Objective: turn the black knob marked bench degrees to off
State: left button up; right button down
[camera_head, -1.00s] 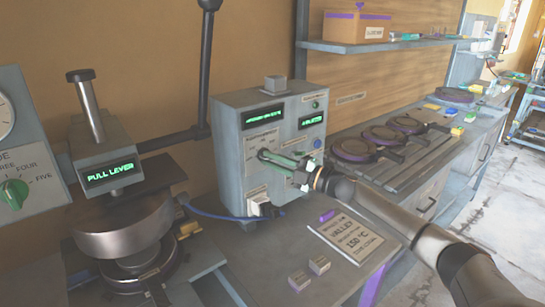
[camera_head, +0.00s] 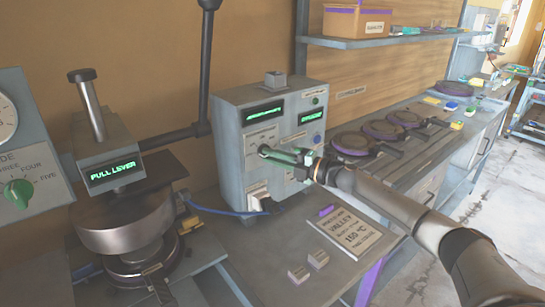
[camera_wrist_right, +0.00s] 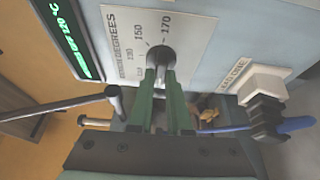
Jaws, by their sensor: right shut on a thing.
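The black knob (camera_wrist_right: 160,57) sits on the front of a grey control box (camera_head: 231,140), in the middle of a pale dial plate (camera_wrist_right: 119,35). The plate reads bench degrees, with 130, 150 and 170 legible around the knob. My right gripper (camera_wrist_right: 160,74) is shut on the knob, its green fingers on either side of it. In the head view the right gripper (camera_head: 273,153) reaches the box from the right, and the fingers mostly hide the knob there. The knob's pointer direction is hard to tell. My left gripper is not in view.
A white switch or plug (camera_wrist_right: 268,82) with a blue cable sits below the dial. A press (camera_head: 125,222) stands left of the box. A printed card (camera_head: 348,233) and two small blocks lie in front. Round dark plates (camera_head: 354,142) line the bench to the right.

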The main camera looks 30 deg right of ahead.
jog(key=c, duration=0.9)
grip_release()
jog(key=shift+o, duration=0.2)
jog(key=b+v, duration=0.2)
jog(key=v, duration=1)
jog(key=shift+s, duration=0.25)
jog(key=shift+d, duration=0.1)
